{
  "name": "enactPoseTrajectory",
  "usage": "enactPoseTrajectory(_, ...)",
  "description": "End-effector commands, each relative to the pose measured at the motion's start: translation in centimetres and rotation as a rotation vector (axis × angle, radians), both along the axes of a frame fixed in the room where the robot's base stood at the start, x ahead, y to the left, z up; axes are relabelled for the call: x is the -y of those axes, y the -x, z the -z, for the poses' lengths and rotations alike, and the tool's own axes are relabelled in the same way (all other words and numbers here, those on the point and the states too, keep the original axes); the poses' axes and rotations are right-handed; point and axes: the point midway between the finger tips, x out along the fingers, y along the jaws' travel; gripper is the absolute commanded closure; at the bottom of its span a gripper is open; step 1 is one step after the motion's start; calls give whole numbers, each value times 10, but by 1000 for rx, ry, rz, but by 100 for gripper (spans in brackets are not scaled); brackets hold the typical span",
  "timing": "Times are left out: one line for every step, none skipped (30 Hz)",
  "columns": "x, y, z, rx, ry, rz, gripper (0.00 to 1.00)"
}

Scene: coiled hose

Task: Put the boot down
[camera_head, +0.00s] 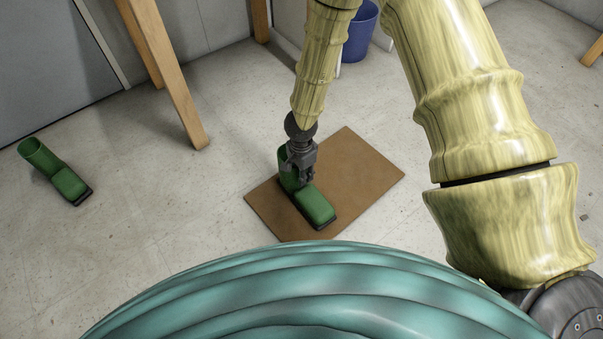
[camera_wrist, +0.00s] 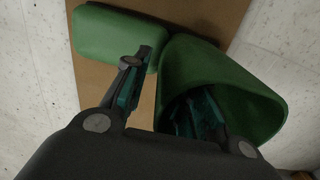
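A green boot (camera_head: 315,205) with a dark sole stands upright on a brown mat (camera_head: 365,175) in the head view. My gripper (camera_head: 303,178) is at the top of its shaft. In the wrist view, the boot's open shaft (camera_wrist: 235,80) is at the right and its toe part (camera_wrist: 105,38) at the upper left. One finger of my gripper (camera_wrist: 165,95) is inside the shaft and the other is outside it. The shaft wall lies between them, and brown mat shows between the outer finger and the wall. The inner fingertip is partly hidden in shadow.
A second green boot (camera_head: 68,183) stands on the bare floor at the left. A wooden leg (camera_head: 175,90) and a blue bucket (camera_head: 359,35) are behind. A large teal coiled hose (camera_head: 310,285) fills the front. The floor between the second boot and the mat is clear.

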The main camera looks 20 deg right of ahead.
Motion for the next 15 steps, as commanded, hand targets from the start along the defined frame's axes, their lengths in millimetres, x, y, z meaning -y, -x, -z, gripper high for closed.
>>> enactPoseTrajectory(0, 0, -9, 1, -1, 1, 73)
enactPoseTrajectory(0, 0, -13, 0, -2, 1, 73)
enactPoseTrajectory(-1, -1, -18, 1, -3, 1, 73)
enactPoseTrajectory(0, -1, -23, 1, -3, 2, 73)
enactPoseTrajectory(0, -1, -27, 1, -3, 2, 73)
enactPoseTrajectory(0, -1, -33, 1, -3, 1, 73)
enactPoseTrajectory(0, -1, -37, 1, -3, 1, 73)
enactPoseTrajectory(0, -1, -41, 1, -3, 1, 73)
enactPoseTrajectory(0, -1, -47, 1, -3, 2, 73)
enactPoseTrajectory(0, -2, -51, 1, -3, 2, 73)
enactPoseTrajectory(0, -2, -55, 2, -3, 2, 73)
enactPoseTrajectory(0, -2, -61, 1, -3, 2, 73)
enactPoseTrajectory(0, -2, -65, 2, -2, 2, 73)
enactPoseTrajectory(0, -2, -70, 2, -3, 1, 73)
enactPoseTrajectory(-1, -2, -75, 2, -3, 1, 73)
